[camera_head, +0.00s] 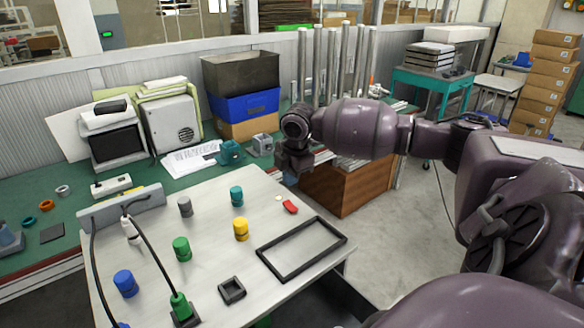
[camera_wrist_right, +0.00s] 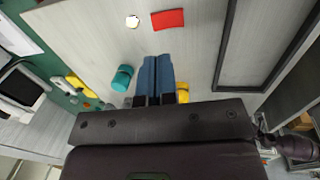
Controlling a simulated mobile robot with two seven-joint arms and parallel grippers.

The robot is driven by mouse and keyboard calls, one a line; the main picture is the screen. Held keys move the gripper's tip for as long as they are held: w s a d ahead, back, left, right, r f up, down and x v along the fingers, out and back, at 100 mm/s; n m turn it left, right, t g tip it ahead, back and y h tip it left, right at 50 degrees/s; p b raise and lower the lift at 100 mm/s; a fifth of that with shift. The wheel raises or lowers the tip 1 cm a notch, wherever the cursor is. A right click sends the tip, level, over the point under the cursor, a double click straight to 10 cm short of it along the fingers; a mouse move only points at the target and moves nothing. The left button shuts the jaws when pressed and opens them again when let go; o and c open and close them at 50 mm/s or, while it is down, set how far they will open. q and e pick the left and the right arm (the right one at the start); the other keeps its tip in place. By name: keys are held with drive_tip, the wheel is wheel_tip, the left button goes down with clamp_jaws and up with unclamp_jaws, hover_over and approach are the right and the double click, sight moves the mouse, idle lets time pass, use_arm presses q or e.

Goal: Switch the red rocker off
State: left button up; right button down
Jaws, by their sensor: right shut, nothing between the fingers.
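The red rocker (camera_head: 290,206) lies on the pale panel board, near its right back edge, next to a small whitish disc (camera_head: 278,198). In the right wrist view the red rocker (camera_wrist_right: 167,19) is fully visible ahead of the fingertips. Which side of it is pressed down I cannot tell. My right gripper (camera_head: 290,180) hangs just behind the rocker in the head view, apart from it. In the wrist view its blue fingers (camera_wrist_right: 156,60) are closed together with nothing between them. My left gripper is in neither view.
A teal cylinder (camera_head: 237,196), a yellow cylinder (camera_head: 241,229) and other coloured cylinders stand on the board (camera_head: 215,262). A black rectangular frame (camera_head: 262,251) lies right of the yellow one. Black cables cross the left side. Bare board surrounds the rocker.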

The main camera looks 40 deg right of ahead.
sight(287, 203)
drive_tip(key=f, duration=0.2)
drive_tip(key=w+f, duration=0.1)
drive_tip(key=f, duration=0.4)
drive_tip(key=shift+w+f+b, duration=0.1)
drive_tip(key=shift+w+b, duration=0.05)
drive_tip(key=shift+b, duration=0.2)
drive_tip(key=shift+f, duration=0.25)
drive_tip(key=shift+w+d, duration=0.1)
